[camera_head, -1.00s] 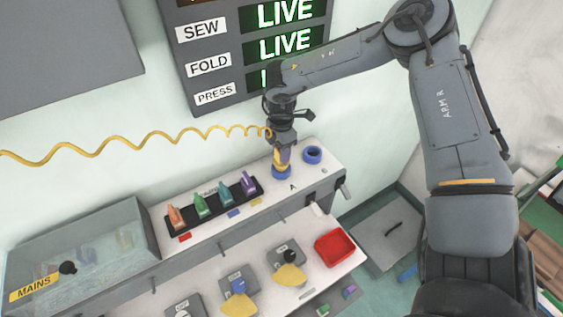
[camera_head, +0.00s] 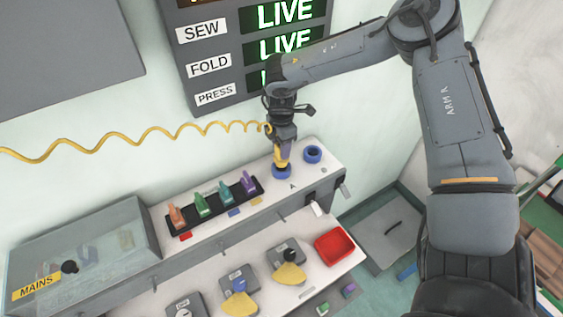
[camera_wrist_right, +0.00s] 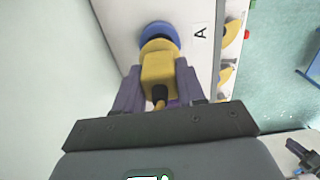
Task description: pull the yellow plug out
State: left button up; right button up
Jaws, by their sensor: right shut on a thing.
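The yellow plug (camera_head: 281,160) is upright at the blue socket ring (camera_head: 282,172) marked A on the white bench top. Its coiled yellow cord runs off to the left. My right gripper (camera_head: 283,150) comes down from above and is shut on the plug. In the right wrist view the yellow plug (camera_wrist_right: 158,72) sits between the two purple-grey fingers, with its end against the blue ring (camera_wrist_right: 160,35). I cannot tell how deep the plug sits in the ring. My left gripper is not in view.
A second blue ring (camera_head: 313,154), marked B, is just right of the plug. A black rack (camera_head: 214,206) with several coloured switches stands to the left. A clear cover (camera_head: 85,240) is at far left. A red tray (camera_head: 335,246) is at the front right.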

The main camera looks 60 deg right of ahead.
jog(key=shift+r, duration=0.2)
jog(key=shift+r+p, duration=0.75)
jog(key=shift+r, duration=1.1)
